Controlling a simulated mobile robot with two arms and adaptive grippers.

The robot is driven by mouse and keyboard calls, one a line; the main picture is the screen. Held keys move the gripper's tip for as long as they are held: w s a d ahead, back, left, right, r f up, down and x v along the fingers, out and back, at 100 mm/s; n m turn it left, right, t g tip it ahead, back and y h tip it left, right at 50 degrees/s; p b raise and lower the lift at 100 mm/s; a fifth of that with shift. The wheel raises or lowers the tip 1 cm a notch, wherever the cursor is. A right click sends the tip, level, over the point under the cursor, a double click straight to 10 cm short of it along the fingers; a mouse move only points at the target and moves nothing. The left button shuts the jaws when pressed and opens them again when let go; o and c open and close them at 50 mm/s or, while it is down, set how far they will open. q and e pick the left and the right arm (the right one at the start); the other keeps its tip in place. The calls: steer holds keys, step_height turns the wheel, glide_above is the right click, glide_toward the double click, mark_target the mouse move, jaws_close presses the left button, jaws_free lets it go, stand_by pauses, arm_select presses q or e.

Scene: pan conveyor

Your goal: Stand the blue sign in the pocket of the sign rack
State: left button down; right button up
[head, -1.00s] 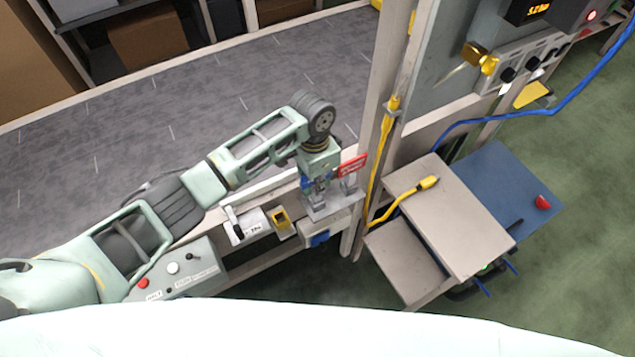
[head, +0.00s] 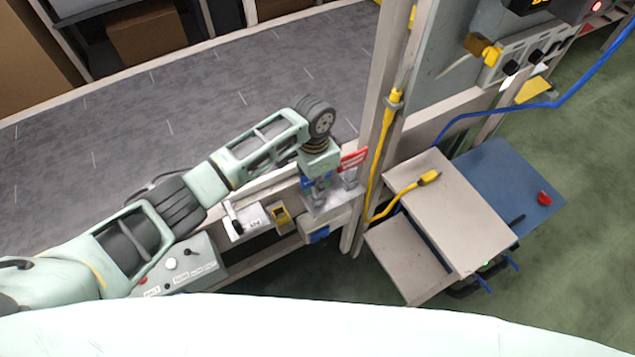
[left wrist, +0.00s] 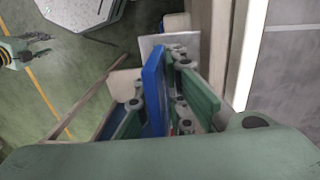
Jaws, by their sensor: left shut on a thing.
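The blue sign (head: 307,183) is held by my left gripper (head: 318,192), which points down over the grey sign rack (head: 340,201). In the left wrist view the blue sign (left wrist: 153,85) is an upright, thin blue plate between the two green-padded fingers of the left gripper (left wrist: 160,88). A red sign (head: 353,159) stands at the right side of the rack, just beside the gripper. The pocket and the sign's lower edge are hidden, so I cannot tell whether the sign is inside it.
A tall beige post (head: 382,120) with a yellow cable rises close right of the rack. The grey conveyor (head: 150,130) runs behind. A beige stepped cart (head: 450,215) stands at right.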

arm_select(q)
steer(key=shift+f, duration=0.15)
steer(key=c, duration=1.8)
jaws_free()
steer(key=shift+o, duration=0.2)
step_height(320, 180, up, 12)
steer(key=shift+w+a, duration=0.3)
steer(key=shift+w, duration=0.15)
